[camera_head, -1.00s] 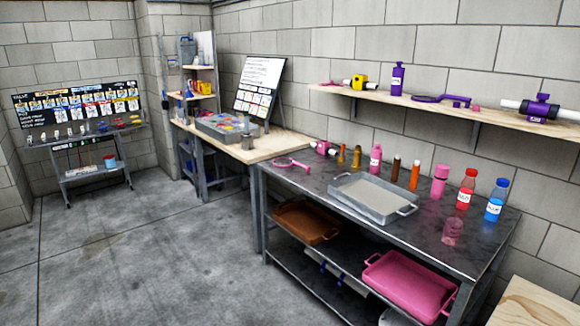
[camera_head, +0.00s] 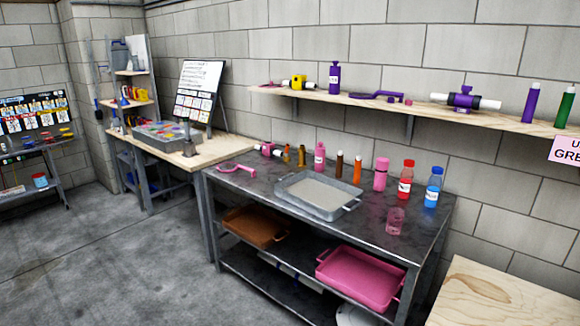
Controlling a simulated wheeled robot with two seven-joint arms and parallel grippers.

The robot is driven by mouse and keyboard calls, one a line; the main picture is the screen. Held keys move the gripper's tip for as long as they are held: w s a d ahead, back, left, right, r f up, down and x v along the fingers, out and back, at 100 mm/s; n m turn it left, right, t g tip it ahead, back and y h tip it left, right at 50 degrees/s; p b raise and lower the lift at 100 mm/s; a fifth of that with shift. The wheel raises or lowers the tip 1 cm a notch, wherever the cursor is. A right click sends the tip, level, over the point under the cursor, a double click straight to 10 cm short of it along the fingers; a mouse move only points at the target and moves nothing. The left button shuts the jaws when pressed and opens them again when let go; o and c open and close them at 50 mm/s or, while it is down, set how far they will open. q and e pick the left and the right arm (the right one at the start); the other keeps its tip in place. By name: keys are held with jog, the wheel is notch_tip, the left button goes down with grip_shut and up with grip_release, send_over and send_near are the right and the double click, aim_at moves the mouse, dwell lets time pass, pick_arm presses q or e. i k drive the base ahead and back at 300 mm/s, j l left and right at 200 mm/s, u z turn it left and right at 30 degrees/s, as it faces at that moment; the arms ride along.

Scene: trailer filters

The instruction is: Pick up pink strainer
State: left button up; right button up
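The pink strainer (camera_head: 236,168) appears to be the round, long-handled pink item lying at the left end of the dark metal table (camera_head: 270,208). Its handle points right. It lies left of the grey tray and in front of a small pink device. Neither of my grippers shows in the head view, so nothing is seen touching the strainer.
A grey tray (camera_head: 318,194) fills the table's middle, with several bottles behind and right of it. An orange-brown tray (camera_head: 254,226) and a pink tray (camera_head: 360,279) sit on the lower shelf. A wooden wall shelf (camera_head: 420,108) hangs above. The floor (camera_head: 110,270) at left is clear.

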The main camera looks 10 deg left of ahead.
aim_at(230, 167)
jog(key=i+j+z, duration=0.35)
jog(key=j+z, duration=0.15)
jog(key=j, duration=0.15)
jog(key=i+j+z, duration=0.1)
jog(key=j+z, duration=0.15)
jog(key=i+j+z, duration=0.1)
jog(key=j+z, duration=0.15)
jog(key=j, duration=0.2)
jog(key=j+z, duration=0.25)
jog(key=j, duration=0.15)
